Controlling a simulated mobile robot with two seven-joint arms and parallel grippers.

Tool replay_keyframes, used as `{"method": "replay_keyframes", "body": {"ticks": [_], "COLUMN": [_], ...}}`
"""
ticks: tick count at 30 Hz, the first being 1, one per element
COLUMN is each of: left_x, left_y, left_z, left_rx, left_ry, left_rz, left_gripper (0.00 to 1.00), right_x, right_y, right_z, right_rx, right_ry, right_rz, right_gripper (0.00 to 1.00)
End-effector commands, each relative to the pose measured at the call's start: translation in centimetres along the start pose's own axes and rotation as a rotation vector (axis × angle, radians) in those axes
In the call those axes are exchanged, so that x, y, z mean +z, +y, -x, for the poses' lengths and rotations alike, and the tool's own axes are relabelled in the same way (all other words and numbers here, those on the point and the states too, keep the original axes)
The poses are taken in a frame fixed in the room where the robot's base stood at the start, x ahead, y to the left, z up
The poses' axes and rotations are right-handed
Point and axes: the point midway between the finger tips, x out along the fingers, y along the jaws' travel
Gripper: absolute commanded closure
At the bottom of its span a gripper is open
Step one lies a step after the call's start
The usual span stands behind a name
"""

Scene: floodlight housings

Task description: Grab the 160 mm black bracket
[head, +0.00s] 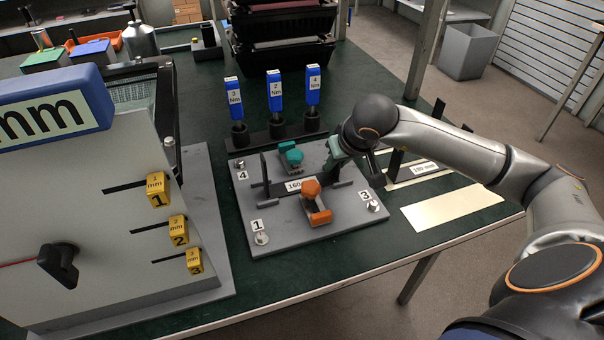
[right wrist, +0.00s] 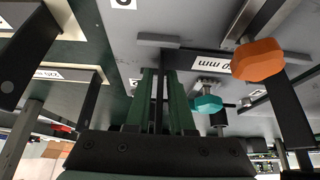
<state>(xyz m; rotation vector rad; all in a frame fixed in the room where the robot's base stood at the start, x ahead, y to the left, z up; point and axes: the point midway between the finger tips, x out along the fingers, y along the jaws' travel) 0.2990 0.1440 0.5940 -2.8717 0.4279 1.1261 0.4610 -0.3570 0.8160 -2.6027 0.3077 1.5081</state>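The 160 mm black bracket lies on a grey fixture plate (head: 330,225), its left upright (head: 266,172) standing and its "160" label (head: 297,185) facing up. In the right wrist view its label (right wrist: 213,63) is upside down. An orange clamp (head: 314,202) stands in front of the bar and a teal clamp (head: 290,154) behind it. My right gripper (head: 335,152) is at the bracket's right end. In the right wrist view its green fingers (right wrist: 160,85) are close together with a thin dark piece between them, apparently the bracket's upright. My left gripper is not in view.
Blue torque drivers (head: 275,92) stand behind the plate. A large grey panel with yellow numbered tags (head: 158,190) is at left. More black brackets with a label (head: 425,168) lie right of the plate, by a blank pale panel (head: 452,207). Numbered knobs (head: 373,206) sit at the plate's corners.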

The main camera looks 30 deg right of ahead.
Motion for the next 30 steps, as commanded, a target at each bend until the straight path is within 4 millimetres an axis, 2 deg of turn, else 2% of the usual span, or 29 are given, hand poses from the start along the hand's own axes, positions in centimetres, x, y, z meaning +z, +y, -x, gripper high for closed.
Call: {"method": "replay_keyframes", "body": {"ticks": [1,5,30], "left_x": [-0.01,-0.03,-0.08], "left_y": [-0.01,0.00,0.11], "left_z": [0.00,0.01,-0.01], "left_rx": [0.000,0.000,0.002], "left_ry": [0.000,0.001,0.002], "left_rz": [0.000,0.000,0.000], "left_gripper": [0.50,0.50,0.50], "right_x": [-0.01,-0.01,-0.04], "right_y": [0.01,0.01,0.01], "right_z": [0.02,0.03,0.05], "right_rx": [0.000,0.000,0.000], "right_ry": [0.000,0.000,0.001], "right_rz": [0.000,0.000,0.000], "right_gripper": [0.86,1.00,1.00]}}
